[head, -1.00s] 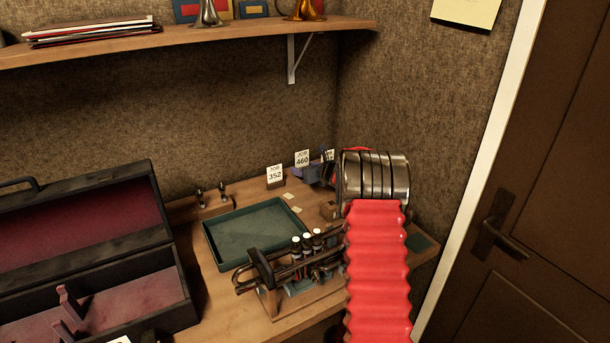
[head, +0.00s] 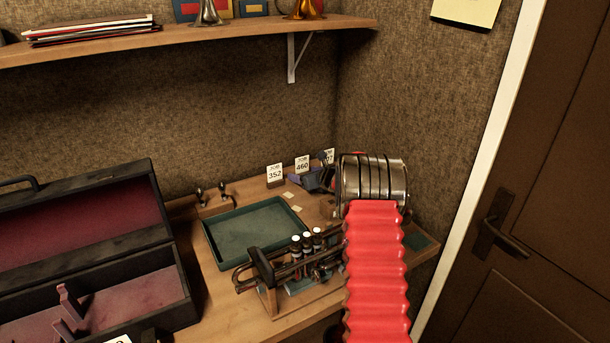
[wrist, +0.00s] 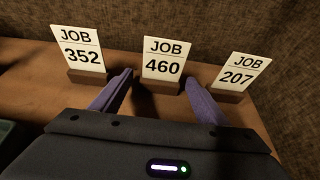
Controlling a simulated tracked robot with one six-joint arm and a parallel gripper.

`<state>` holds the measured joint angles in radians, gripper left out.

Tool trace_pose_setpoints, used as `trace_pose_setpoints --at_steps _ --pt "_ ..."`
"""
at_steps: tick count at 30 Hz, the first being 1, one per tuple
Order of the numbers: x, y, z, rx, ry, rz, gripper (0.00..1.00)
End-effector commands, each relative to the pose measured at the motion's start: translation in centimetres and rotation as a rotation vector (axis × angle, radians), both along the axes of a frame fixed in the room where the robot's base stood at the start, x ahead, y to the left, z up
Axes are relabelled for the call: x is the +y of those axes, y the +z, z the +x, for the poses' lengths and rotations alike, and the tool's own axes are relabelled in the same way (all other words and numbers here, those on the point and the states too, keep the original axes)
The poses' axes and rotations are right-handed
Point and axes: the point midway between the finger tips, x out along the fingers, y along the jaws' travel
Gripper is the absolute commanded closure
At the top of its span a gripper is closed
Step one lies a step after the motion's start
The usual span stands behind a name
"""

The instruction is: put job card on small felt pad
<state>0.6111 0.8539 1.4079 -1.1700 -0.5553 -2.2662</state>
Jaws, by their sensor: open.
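Three white job cards stand in small wooden holders at the back of the bench: JOB 352 (head: 274,173) (wrist: 80,50), JOB 460 (head: 302,165) (wrist: 163,58) and JOB 207 (head: 329,156) (wrist: 238,73). My gripper (head: 318,180) (wrist: 159,80) is open and empty. In the wrist view its purple fingers point toward the JOB 460 card, one on each side of it; I cannot tell whether the card is between them. A dark green flat patch (head: 418,241), which looks like the small felt pad, lies at the bench's right end, partly behind my arm.
A green tray (head: 208,246) lies mid-bench, with a brass valve assembly (head: 290,262) on a wooden stand in front of it. An open case (head: 150,190) fills the left. A shelf (head: 150,47) hangs above. A door is at right.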

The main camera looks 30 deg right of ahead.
Motion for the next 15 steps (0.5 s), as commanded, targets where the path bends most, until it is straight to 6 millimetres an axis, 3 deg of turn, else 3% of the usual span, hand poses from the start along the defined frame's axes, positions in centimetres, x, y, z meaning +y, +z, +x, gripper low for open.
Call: trace_pose_setpoints --at_steps 8,15 --pt "0.0 0.1 -0.1 0.000 0.000 0.000 0.32" --pt "0.1 0.8 -1.6 -0.001 0.000 0.001 0.32"
